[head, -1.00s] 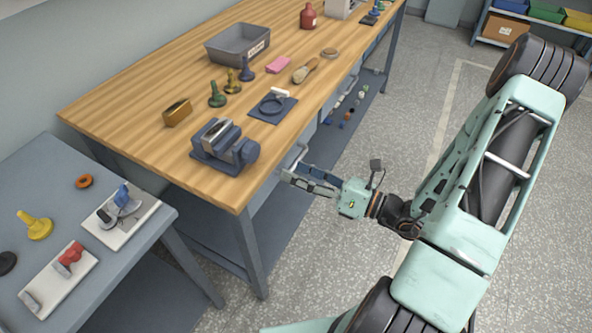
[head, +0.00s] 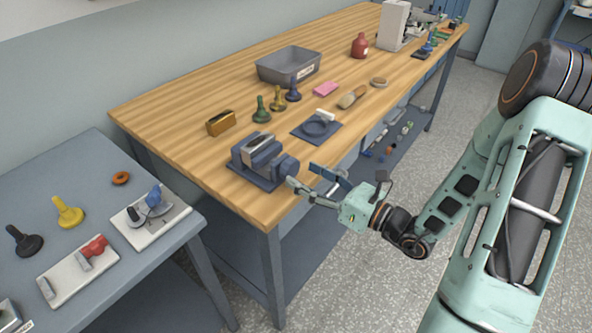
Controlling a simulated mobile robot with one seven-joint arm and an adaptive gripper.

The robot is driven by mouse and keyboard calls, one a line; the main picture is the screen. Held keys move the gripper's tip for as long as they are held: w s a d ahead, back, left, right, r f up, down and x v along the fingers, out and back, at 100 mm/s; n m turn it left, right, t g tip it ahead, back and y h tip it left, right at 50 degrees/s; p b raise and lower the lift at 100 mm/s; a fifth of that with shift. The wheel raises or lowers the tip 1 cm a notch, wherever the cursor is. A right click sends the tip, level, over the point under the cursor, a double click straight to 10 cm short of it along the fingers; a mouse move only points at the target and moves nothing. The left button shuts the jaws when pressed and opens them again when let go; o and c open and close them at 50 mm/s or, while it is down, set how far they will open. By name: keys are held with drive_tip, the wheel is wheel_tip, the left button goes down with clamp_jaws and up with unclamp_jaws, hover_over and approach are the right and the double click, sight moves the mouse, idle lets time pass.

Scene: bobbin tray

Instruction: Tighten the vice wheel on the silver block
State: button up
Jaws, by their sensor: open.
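The blue vice (head: 247,168) sits on the wooden bench near its front left corner. A silver block (head: 262,146) lies between its jaws; I cannot tell how tightly it is held. The vice wheel (head: 287,168) is the round dark blue part on the vice's right side, facing the bench's front edge. My gripper (head: 302,175) is open and empty, at the bench's front edge just right of the wheel. Its fingers point left towards the wheel, with one fingertip very near it. I cannot tell whether they touch.
A brass-coloured block (head: 221,123) and several coloured knobs stand behind the vice. A grey bin (head: 289,67) is farther back. A lower side table (head: 97,224) with levers stands at left. The floor at right is clear.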

sight(295, 170)
drive_tip(key=shift+x, duration=1.75)
drive_tip(key=c, duration=1.2)
drive_tip(key=shift+o, duration=0.2)
drive_tip(key=shift+p, duration=0.35)
drive_tip(key=m+p, duration=0.3)
drive_tip(key=shift+d+r+m, duration=0.1)
drive_tip(key=shift+r+m, duration=0.05)
drive_tip(key=shift+m, duration=0.15)
drive_tip(key=shift+w+m+p, duration=0.1)
drive_tip(key=shift+m+p, duration=1.45)
drive_tip(key=shift+m, duration=0.35)
drive_tip(key=shift+f, duration=0.3)
